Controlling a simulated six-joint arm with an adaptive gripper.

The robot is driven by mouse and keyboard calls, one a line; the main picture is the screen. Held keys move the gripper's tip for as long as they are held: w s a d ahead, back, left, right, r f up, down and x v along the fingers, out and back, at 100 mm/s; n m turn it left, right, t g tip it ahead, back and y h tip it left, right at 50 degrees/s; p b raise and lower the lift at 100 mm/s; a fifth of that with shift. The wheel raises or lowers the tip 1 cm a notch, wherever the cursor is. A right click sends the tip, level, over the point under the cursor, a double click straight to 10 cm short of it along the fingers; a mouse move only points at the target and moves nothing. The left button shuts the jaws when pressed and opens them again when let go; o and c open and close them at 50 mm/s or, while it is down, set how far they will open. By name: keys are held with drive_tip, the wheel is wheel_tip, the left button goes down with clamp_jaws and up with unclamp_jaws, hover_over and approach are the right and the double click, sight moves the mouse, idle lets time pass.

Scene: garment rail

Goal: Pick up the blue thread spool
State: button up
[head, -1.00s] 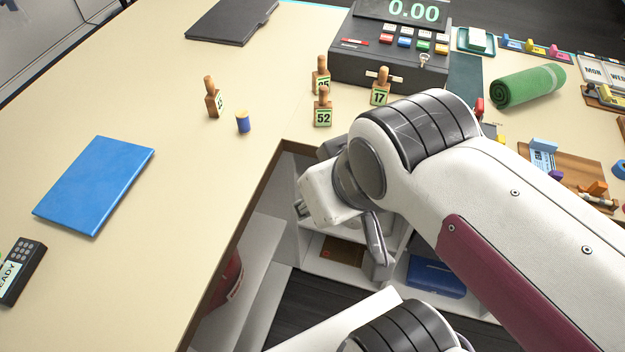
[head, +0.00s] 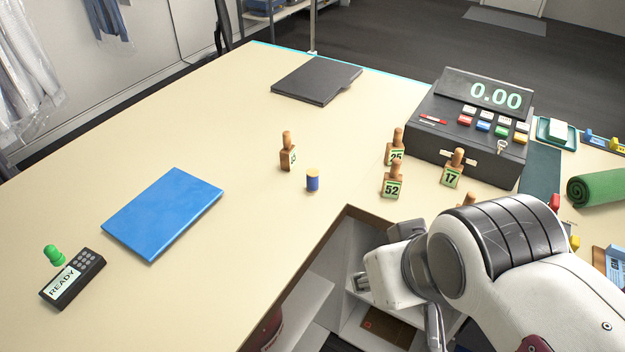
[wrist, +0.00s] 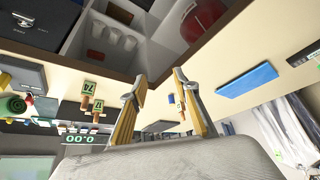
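The blue thread spool (head: 312,181) stands upright on the cream counter (head: 250,230), near the counter's inner corner, with wooden-coloured ends. It also shows small and upside down between my gripper's fingers in the wrist view (wrist: 171,99). My gripper (wrist: 158,82) is open and empty, its two fingers spread apart. In the head view my gripper is right of and nearer than the spool, over the gap with the shelves, well apart from it; its fingers are partly hidden there.
A wooden numbered stamp (head: 288,155) stands just behind-left of the spool. More stamps, such as number 52 (head: 392,190), stand to its right by the cash register (head: 470,135). A blue book (head: 163,213) lies left.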

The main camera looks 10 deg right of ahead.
drive_tip(key=shift+o, duration=0.3)
drive_tip(key=shift+o, duration=1.2)
drive_tip(key=n+t, duration=0.1)
drive_tip(key=t, duration=0.4)
approach(315, 183)
drive_tip(key=s+d+r, duration=0.2)
drive_tip(key=s+d, duration=0.1)
drive_tip(key=d, duration=0.1)
drive_tip(key=w+f, duration=0.1)
drive_tip(key=w+a+f+t+y, duration=0.1)
drive_tip(key=w+f, duration=0.1)
drive_tip(key=w+a+f+n+t, duration=0.1)
drive_tip(key=w, duration=0.1)
drive_tip(key=shift+a+f+y, duration=0.1)
drive_tip(key=shift+f+y, duration=0.25)
drive_tip(key=shift+y, duration=0.05)
drive_tip(key=shift+w+a+f+t+y, duration=0.3)
drive_tip(key=shift+a+f+t+y, duration=0.1)
drive_tip(key=shift+f+t, duration=0.25)
